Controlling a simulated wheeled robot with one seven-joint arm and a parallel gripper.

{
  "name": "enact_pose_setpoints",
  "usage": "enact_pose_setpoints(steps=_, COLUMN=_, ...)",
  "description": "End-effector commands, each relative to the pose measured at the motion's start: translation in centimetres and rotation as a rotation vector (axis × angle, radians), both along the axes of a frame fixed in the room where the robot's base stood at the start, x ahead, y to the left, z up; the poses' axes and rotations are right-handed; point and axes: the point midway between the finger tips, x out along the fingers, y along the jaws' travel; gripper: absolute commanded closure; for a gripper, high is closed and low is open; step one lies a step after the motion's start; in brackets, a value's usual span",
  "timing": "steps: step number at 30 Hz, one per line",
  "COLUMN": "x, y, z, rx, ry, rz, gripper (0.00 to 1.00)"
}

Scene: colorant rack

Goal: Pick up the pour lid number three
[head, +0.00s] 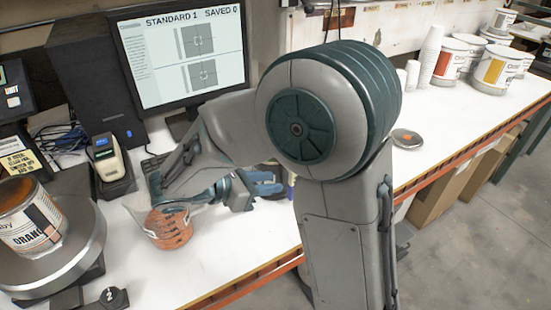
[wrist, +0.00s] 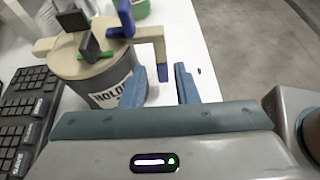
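I cannot tell which thing is pour lid number three; no number three is legible. In the wrist view a dark round container (wrist: 95,75) with a partly hidden label starting "HOLD" stands ahead and left of my gripper (wrist: 160,85). A tan, arm-shaped top (wrist: 150,35) with black and blue upright pieces sits on it. My gripper is open, its two blue fingers apart with white tabletop between them. In the head view my gripper (head: 262,185) is low over the bench, partly hidden behind my arm.
A keyboard (wrist: 25,110) lies left of the container. In the head view a clear vessel with orange contents (head: 170,228) stands near my arm. A paint can (head: 30,215) stands on a round platform at left.

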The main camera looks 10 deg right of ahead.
Motion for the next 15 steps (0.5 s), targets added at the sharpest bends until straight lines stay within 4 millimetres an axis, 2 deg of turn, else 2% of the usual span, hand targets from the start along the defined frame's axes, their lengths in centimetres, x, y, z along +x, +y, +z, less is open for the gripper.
enact_pose_setpoints(steps=8, x=0.9, y=-2.1, z=-0.9, rx=-0.014, ry=0.008, rz=0.013, gripper=0.73)
enact_pose_setpoints(steps=15, x=1.5, y=-5.3, z=-1.9, rx=-0.013, ry=0.008, rz=0.010, gripper=0.73)
